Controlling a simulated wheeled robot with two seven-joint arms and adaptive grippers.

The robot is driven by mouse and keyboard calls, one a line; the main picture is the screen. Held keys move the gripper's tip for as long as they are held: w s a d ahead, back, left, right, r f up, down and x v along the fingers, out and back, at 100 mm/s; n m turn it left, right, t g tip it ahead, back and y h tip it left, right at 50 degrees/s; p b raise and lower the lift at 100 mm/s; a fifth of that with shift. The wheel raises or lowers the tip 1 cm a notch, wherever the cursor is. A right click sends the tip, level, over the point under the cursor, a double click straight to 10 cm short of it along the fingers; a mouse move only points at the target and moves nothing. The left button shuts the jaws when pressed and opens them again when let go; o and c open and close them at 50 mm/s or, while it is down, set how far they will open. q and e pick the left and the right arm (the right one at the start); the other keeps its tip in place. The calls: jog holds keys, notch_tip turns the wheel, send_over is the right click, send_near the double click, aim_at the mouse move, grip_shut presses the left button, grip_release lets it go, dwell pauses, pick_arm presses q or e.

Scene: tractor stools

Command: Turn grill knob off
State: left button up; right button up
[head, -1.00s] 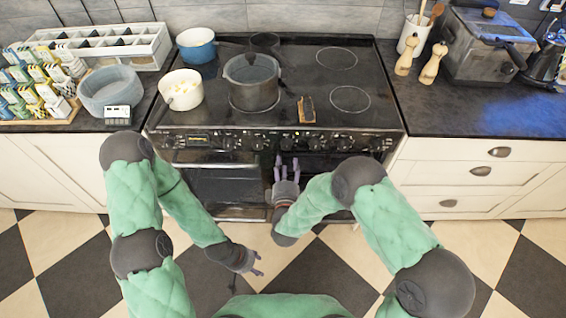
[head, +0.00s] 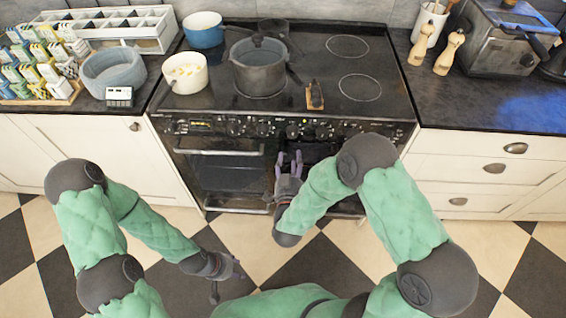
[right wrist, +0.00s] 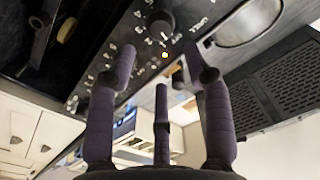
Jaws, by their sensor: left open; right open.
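A black range cooker (head: 215,115) has a row of dark control knobs along its front panel, one of them a knob (head: 292,132) above my right gripper. I cannot tell from the head view which is the grill knob. In the right wrist view, a round dark knob (right wrist: 160,25) with white markings around it shows beyond and between the fingers, with a small lit orange light near it. My right gripper (head: 289,156) is open and empty, just in front of and below the panel, apparently apart from the knobs. My left gripper (head: 238,270) is open and empty, low over the floor.
On the hob stand a grey pot (head: 259,68), a cream pot (head: 185,73), a blue pot (head: 203,30) and a small brown item (head: 315,95). Oven doors lie below the panel. White drawers (head: 485,170) flank the cooker. The checkered floor in front is clear.

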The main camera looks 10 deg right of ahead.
aim_at(292, 136)
jog(key=shift+b+x, duration=0.7)
jog(key=shift+x, duration=4.2)
jog(key=c, duration=0.8)
